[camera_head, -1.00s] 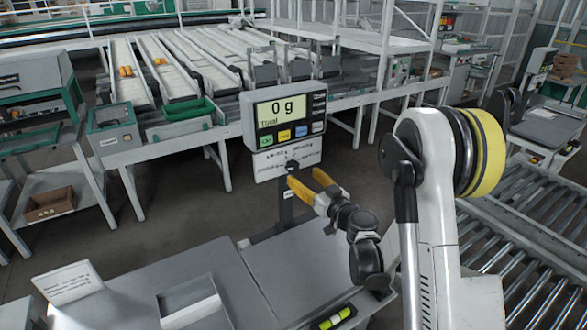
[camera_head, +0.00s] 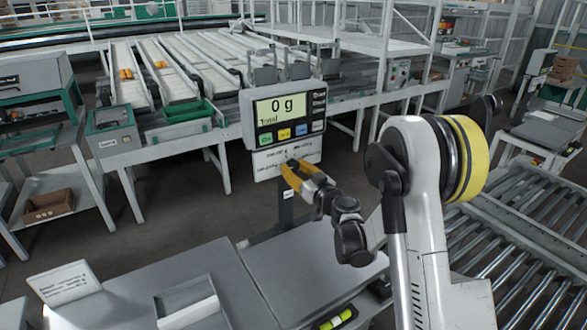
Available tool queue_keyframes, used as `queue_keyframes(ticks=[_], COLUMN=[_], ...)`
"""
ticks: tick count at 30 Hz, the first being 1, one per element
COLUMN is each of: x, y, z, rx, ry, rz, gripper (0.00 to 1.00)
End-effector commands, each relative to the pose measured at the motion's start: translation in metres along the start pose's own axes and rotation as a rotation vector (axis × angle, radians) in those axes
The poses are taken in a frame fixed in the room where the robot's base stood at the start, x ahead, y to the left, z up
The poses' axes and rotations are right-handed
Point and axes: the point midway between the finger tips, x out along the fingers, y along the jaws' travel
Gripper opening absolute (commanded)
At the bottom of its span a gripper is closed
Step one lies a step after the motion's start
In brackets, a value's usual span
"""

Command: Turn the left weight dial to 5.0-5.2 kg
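The weighing display (camera_head: 285,115) stands on a post behind the bench scale and reads 0 g, with "Total" below. Under it is a white label panel (camera_head: 312,150) with small print that I cannot read. A small dark dial (camera_head: 291,162) shows on this panel, mostly hidden by my gripper. My gripper (camera_head: 294,167) has its yellow fingertips at the dial, one on each side, with a narrow gap between them. I cannot tell whether they press on it. The dial's pointer and setting cannot be read.
A grey scale platform (camera_head: 310,265) and bench lie below, with a white sign (camera_head: 63,283), a pale tray (camera_head: 187,303) and a yellow-green level (camera_head: 337,319). A roller conveyor (camera_head: 530,215) is at right. Sorting lanes (camera_head: 165,70) stand behind the display.

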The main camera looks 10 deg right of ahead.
Motion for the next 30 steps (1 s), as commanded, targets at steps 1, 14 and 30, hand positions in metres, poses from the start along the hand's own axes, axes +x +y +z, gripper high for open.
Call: queue_keyframes(ticks=[1,14,30], x=[0.0001,0.0001,0.0002], y=[-0.0004,-0.001,-0.0021], z=[0.0,-0.0001,-0.0008], rx=[0.001,0.151,0.649], ry=[0.0,0.0,-0.001], rz=[-0.001,-0.002,-0.002], gripper=[0.07,0.07,0.06])
